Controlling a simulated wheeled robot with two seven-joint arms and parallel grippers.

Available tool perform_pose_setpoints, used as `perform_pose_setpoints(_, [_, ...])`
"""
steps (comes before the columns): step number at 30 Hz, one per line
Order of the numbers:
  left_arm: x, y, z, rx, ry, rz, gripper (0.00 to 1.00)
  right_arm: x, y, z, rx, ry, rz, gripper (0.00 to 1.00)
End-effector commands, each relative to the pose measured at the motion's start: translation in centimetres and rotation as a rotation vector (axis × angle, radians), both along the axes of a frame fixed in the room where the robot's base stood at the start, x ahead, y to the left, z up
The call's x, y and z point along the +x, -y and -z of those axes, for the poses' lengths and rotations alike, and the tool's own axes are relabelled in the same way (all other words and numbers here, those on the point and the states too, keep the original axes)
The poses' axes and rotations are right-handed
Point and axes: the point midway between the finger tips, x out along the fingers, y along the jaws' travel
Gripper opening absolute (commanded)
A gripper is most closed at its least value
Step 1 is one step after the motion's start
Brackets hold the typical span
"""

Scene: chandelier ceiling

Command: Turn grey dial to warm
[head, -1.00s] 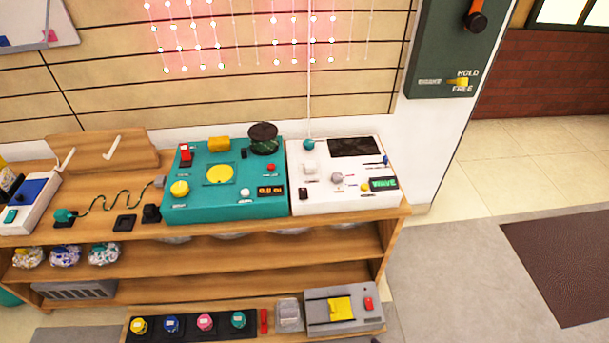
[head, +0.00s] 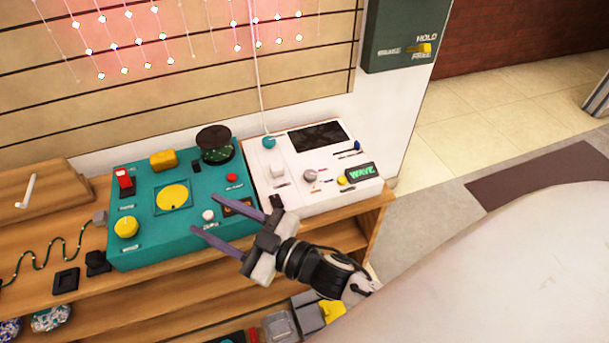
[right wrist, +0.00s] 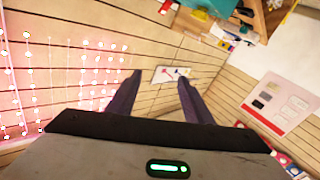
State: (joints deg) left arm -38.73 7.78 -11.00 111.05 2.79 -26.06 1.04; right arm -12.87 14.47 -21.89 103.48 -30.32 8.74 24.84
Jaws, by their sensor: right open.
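The grey dial (head: 310,176) sits on the top face of the white control box (head: 350,196), left of a green-lit display reading "WAVE" (head: 361,171). Its setting is too small to read. My right gripper (head: 203,213) is open and empty, with its two purple fingers spread over the front right part of the teal box (head: 130,253). It is to the left of the grey dial and apart from it. In the right wrist view the open fingers (right wrist: 158,88) point toward the slatted wall, and the dial does not show. My left gripper is not in view.
Beside the dial are a yellow knob (head: 341,180), a white block (head: 277,171), a teal knob with a cord (head: 269,142) and a dark screen (head: 322,135). Both boxes stand on a wooden shelf (head: 371,222). Open floor (head: 440,150) lies to the right.

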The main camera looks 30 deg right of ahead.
Motion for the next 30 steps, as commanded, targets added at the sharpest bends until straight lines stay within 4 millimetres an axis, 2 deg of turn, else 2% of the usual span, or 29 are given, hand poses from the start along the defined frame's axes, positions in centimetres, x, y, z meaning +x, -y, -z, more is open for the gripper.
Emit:
perform_pose_setpoints(1, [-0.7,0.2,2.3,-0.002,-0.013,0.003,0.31,0.9,-2.8,-2.0,-0.028,0.154,-0.13,0.46])
perform_pose_setpoints(3, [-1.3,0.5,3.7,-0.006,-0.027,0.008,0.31,0.1,-6.8,-4.5,-0.088,0.324,-0.342,0.46])
perform_pose_setpoints(5, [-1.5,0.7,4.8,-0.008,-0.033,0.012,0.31,-1.3,-9.7,-4.9,-0.17,0.431,-0.533,0.46])
perform_pose_setpoints(6, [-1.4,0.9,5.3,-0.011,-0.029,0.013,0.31,-2.4,-11.1,-4.3,-0.244,0.478,-0.663,0.46])
perform_pose_setpoints(8, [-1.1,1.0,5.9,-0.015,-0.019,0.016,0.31,-3.6,-12.3,-2.3,-0.384,0.514,-0.851,0.46])
perform_pose_setpoints(9, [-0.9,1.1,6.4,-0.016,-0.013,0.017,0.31,-4.2,-12.3,-0.3,-0.493,0.51,-0.966,0.46])
perform_pose_setpoints(11, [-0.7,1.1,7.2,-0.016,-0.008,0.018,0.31,-4.1,-11.1,3.0,-0.682,0.464,-1.116,0.46])
perform_pose_setpoints(12, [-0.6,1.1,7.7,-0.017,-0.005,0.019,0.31,-3.5,-9.3,5.4,-0.821,0.403,-1.193,0.46])
perform_pose_setpoints(14, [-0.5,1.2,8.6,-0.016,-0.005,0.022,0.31,-1.7,-5.6,8.4,-1.044,0.276,-1.265,0.46])
perform_pose_setpoints(15, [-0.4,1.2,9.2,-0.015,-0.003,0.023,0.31,-0.2,-2.5,9.8,-1.191,0.171,-1.282,0.46])
perform_pose_setpoints(17, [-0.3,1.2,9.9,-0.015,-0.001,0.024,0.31,2.3,2.7,10.8,-1.394,-0.009,-1.257,0.46])
perform_pose_setpoints(18, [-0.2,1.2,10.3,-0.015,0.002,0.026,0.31,3.8,6.2,10.7,-1.513,-0.132,-1.212,0.46])
perform_pose_setpoints(21, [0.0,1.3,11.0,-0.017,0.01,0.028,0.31,6.7,14.2,8.8,-1.732,-0.421,-1.044,0.46])
perform_pose_setpoints(24, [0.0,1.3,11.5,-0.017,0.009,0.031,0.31,8.0,19.7,6.0,-1.847,-0.634,-0.867,0.46])
perform_pose_setpoints(27, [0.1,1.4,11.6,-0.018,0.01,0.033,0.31,8.4,22.8,4.0,-1.897,-0.757,-0.749,0.46])
perform_pose_setpoints(30, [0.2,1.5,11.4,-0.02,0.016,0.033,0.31,8.5,24.1,3.5,-1.911,-0.808,-0.699,0.46])
